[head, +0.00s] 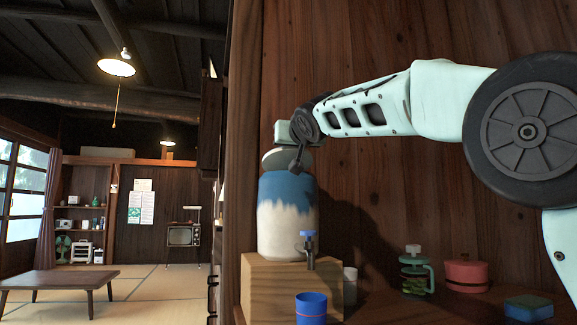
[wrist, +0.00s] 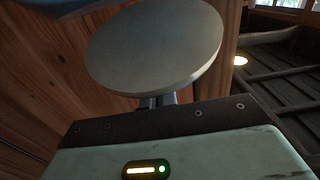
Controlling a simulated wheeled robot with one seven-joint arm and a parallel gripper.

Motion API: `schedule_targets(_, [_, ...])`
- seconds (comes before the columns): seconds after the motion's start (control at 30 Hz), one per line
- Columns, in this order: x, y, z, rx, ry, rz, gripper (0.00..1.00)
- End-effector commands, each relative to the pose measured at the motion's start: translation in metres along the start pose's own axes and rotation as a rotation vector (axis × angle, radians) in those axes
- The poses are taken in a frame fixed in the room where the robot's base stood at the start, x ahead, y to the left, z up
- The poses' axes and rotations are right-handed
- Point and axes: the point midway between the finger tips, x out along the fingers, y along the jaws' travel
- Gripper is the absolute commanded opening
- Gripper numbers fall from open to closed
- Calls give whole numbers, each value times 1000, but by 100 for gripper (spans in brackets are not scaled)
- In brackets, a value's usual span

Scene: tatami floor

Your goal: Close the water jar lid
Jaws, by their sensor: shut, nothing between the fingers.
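The water jar (head: 287,215) is blue above and cream below, with a blue-topped tap (head: 307,242) low on its front. It stands upright on a wooden block. In the wrist view the lid (wrist: 155,48) is a large pale disc just beyond the fingers, with a blue surface at the upper left. My gripper (head: 297,167) is beside the lid at the jar's upper front; it is shut and empty.
The wooden block (head: 262,285) stands on a shelf by a wooden wall. A blue cup (head: 311,309), a pale cup (head: 350,286), a green jug (head: 416,270), a red pot (head: 466,275) and a blue sponge (head: 528,308) stand nearby. A low table (head: 60,282) is far left.

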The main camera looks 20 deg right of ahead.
Motion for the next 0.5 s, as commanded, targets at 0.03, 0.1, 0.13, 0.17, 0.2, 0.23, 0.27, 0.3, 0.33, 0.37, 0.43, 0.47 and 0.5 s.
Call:
schedule_targets(0.03, [-2, -1, 13, -1, 21, -1, 0])
schedule_targets(0.1, [-4, -1, 15, -1, 49, -1, 0])
schedule_targets(0.13, [-4, -1, 16, -2, 61, -1, 0])
schedule_targets(0.17, [-5, -1, 17, -2, 72, -1, 0])
schedule_targets(0.2, [-6, -1, 18, -1, 88, -1, 0])
schedule_targets(0.23, [-7, -1, 19, 0, 100, -1, 0])
schedule_targets(0.27, [-8, -1, 20, -1, 112, -1, 0])
schedule_targets(0.3, [-9, 0, 21, -2, 128, 0, 0])
schedule_targets(0.33, [-10, -1, 21, -3, 139, -1, 0])
schedule_targets(0.37, [-10, -1, 22, -3, 151, -1, 0])
schedule_targets(0.43, [-12, -2, 24, -2, 174, -1, 0])
schedule_targets(0.47, [-12, -1, 24, -3, 184, -1, 0])
schedule_targets(0.5, [-13, -1, 25, -2, 197, -1, 0])
